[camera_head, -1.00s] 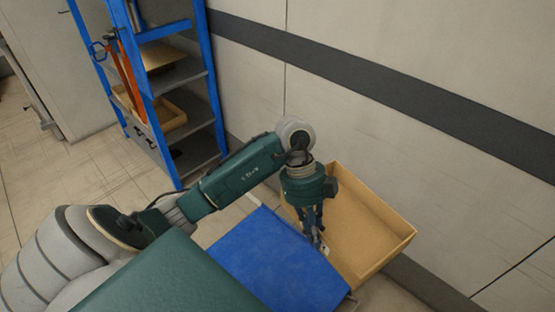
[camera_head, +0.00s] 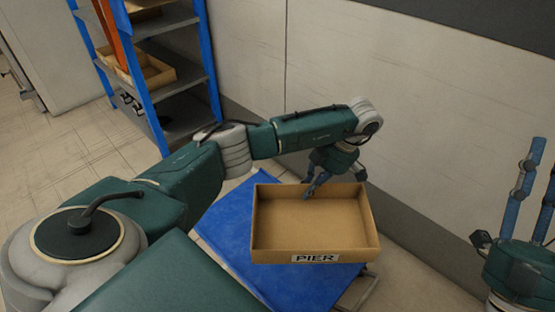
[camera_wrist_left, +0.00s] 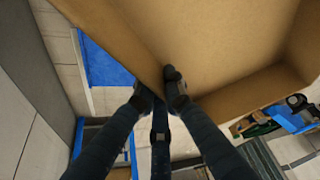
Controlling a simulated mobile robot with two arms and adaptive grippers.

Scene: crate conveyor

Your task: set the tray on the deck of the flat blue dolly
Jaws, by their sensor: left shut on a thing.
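The tan tray (camera_head: 315,256), with a PIER label on its near wall, is level and empty over the blue deck of the flat dolly (camera_head: 222,225). The deck shows to the left of the tray and below it; its right part is hidden. I cannot tell whether the tray touches the deck. My left gripper (camera_head: 312,188) is shut on the tray's far wall. In the left wrist view its fingers (camera_wrist_left: 160,90) straddle that wall, one inside and one outside. My right gripper (camera_head: 537,195) is at the right edge, its fingers apart and empty.
A blue-framed shelf (camera_head: 208,60) with tan trays stands at the back left. A pale wall (camera_head: 430,110) runs close behind the dolly and to its right. Bare floor (camera_head: 85,155) lies between the shelf and my left arm.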

